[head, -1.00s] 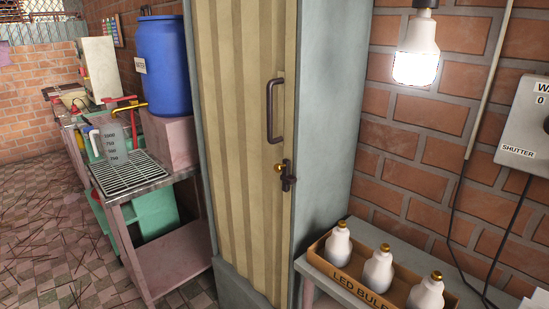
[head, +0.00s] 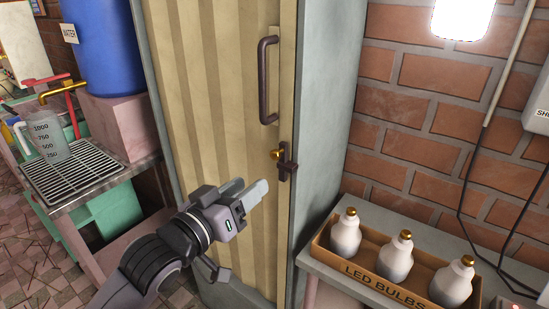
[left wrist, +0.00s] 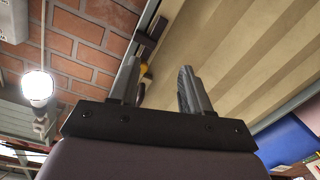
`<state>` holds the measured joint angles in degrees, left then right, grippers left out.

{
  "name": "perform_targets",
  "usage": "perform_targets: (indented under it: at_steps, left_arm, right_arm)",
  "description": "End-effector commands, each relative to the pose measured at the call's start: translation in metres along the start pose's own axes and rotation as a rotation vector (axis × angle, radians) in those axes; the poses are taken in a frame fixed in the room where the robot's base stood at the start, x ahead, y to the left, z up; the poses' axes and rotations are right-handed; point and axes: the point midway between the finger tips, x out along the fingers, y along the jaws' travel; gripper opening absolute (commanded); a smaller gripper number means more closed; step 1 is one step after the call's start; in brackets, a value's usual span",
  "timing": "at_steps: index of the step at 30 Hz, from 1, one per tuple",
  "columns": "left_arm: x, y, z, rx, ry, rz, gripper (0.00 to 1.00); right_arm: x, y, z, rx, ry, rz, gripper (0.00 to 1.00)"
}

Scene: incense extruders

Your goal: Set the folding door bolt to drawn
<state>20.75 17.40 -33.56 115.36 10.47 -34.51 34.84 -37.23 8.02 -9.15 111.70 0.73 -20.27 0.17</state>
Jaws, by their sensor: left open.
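The folding door (head: 215,110) is tan and pleated, in a grey frame. Its bolt (head: 287,166) is a small dark fitting with a brass knob (head: 276,155), at the door's right edge below the dark pull handle (head: 268,80). My left gripper (head: 250,188) is open and empty, in front of the door, below and left of the bolt in the head view. In the left wrist view the brass knob (left wrist: 146,69) shows partly behind one finger, with the dark bolt (left wrist: 150,37) above it. I see no contact. My right gripper is not in view.
A box of LED bulbs (head: 370,278) stands on a grey table at the right, by the brick wall. A lit bulb (head: 462,18) hangs above. A blue water barrel (head: 105,45) and a rack with a measuring jug (head: 42,135) are at the left.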

Motion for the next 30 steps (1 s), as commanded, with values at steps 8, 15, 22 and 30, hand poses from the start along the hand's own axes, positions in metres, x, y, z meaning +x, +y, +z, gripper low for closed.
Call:
perform_targets:
  at_steps: [8,15,22,30]
  left_arm:
    - [0.011,0.020,-0.031,0.005,0.025,0.049,0.48]
    - [0.035,0.022,-0.033,0.005,0.026,0.050,0.48]
    - [0.063,0.023,-0.034,0.003,0.026,0.050,0.48]
    - [0.079,0.024,-0.033,0.005,0.026,0.050,0.48]
  right_arm:
    - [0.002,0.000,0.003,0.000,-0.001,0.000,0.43]
    - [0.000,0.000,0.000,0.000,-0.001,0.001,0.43]
    - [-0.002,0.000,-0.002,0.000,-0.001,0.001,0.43]
    - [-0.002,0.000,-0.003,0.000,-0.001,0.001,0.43]
